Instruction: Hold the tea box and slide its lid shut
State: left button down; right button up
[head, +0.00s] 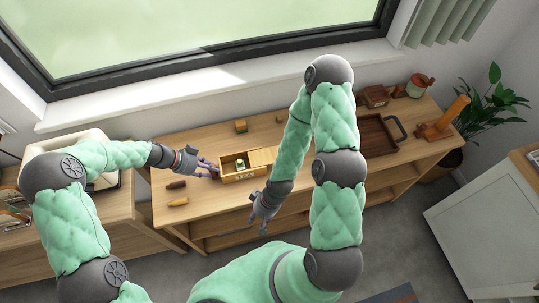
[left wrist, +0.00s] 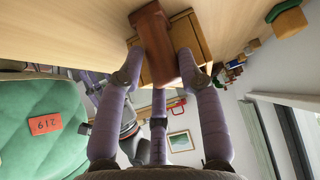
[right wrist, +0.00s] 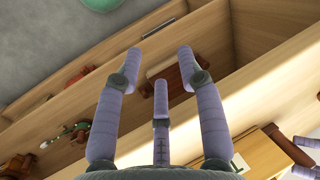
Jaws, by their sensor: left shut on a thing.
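The tea box (head: 228,178) is a light wooden box with dark lettering on its front, standing on the shelf top. Its left part is open and shows a small green and white item inside. The pale lid (head: 263,156) lies over the right part and appears to stick out past the right end. My right gripper (head: 264,208) is open and empty in front of the shelf's front edge; the box (right wrist: 258,155) shows at lower right there.
A small wooden block (head: 240,126) stands behind the box. A brown piece (head: 176,185) and a yellow piece (head: 178,202) lie to its left. A dark tray (head: 376,136), a reddish pot (head: 419,85) and an orange post (head: 453,112) stand at the right. Open compartments lie below the top.

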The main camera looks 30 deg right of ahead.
aim_at(270, 153)
jog(key=d+r+n, duration=0.4)
jog(key=d+r, duration=0.1)
jog(key=d, duration=0.4)
jog(key=w+d+r+n, duration=0.1)
jog(key=w+d+r, duration=0.1)
jog(key=w+d+r+n+h, duration=0.1)
jog(key=w+d+n, duration=0.1)
jog(key=w, duration=0.1)
jog(key=w+d+r+n, duration=0.2)
jog(key=w, duration=0.1)
jog(key=shift+w+r+h, duration=0.15)
jog(key=shift+r+h, duration=0.15)
jog(key=shift+r, duration=0.05)
jog(key=w+d+r+n, duration=0.1)
jog(key=w+r, duration=0.1)
jog(key=w+d+r+n+h, duration=0.1)
jog(key=w+d+r, duration=0.1)
jog(key=r, duration=0.1)
jog(key=w+d+r+n+h, duration=0.1)
jog(key=w+d+r+n, duration=0.1)
jog(key=shift+w+r, duration=0.4)
jog(key=shift+d+f, duration=0.1)
jog(key=shift+f, duration=3.35)
grip_shut()
